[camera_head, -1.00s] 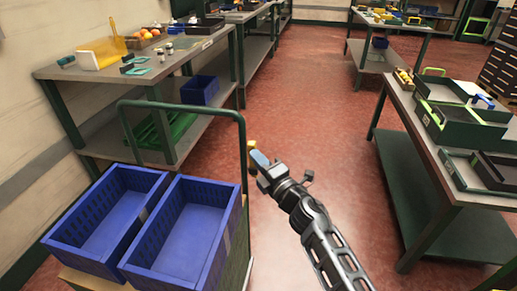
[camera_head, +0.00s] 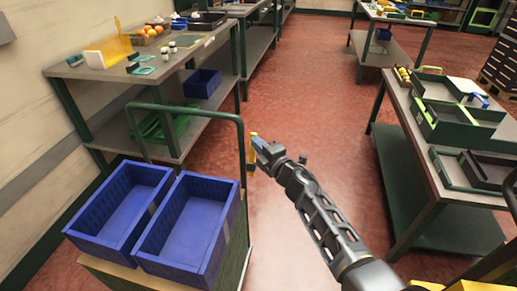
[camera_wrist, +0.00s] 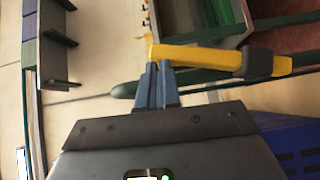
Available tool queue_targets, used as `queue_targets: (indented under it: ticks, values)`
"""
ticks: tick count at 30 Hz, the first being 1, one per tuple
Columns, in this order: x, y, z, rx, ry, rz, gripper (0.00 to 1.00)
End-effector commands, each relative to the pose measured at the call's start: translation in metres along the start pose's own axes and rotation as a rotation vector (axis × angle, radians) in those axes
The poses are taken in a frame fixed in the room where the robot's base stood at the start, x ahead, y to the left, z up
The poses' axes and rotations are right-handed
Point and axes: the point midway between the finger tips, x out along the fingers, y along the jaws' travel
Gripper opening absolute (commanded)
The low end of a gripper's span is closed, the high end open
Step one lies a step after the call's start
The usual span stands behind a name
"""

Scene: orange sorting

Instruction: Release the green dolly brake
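The dolly has a green tube handle (camera_head: 190,110) and carries two blue crates. Its brake appears to be a yellow lever (camera_head: 253,152) beside the right upright of the handle. In the wrist view the yellow lever (camera_wrist: 205,57) lies almost level across the picture, with a dark grip at its right part. My gripper (camera_head: 260,147) is right beside the lever in the head view. In the wrist view its blue fingers (camera_wrist: 157,66) are together, with nothing seen between them. Their tips meet the lever's left part in the picture; I cannot tell whether they touch it.
The left blue crate (camera_head: 118,205) and right blue crate (camera_head: 190,225) are empty. A workbench (camera_head: 150,72) with oranges stands behind the dolly. Another bench (camera_head: 425,165) with green trays stands at the right. The red floor (camera_head: 310,100) between the benches is clear.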

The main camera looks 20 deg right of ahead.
Motion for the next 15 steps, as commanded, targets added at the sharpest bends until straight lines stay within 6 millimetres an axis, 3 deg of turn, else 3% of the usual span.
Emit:
queue_targets:
  ticks: [15]
  values:
    - [0.020, 0.001, 0.019, -0.001, 0.001, 0.003, 0.00]
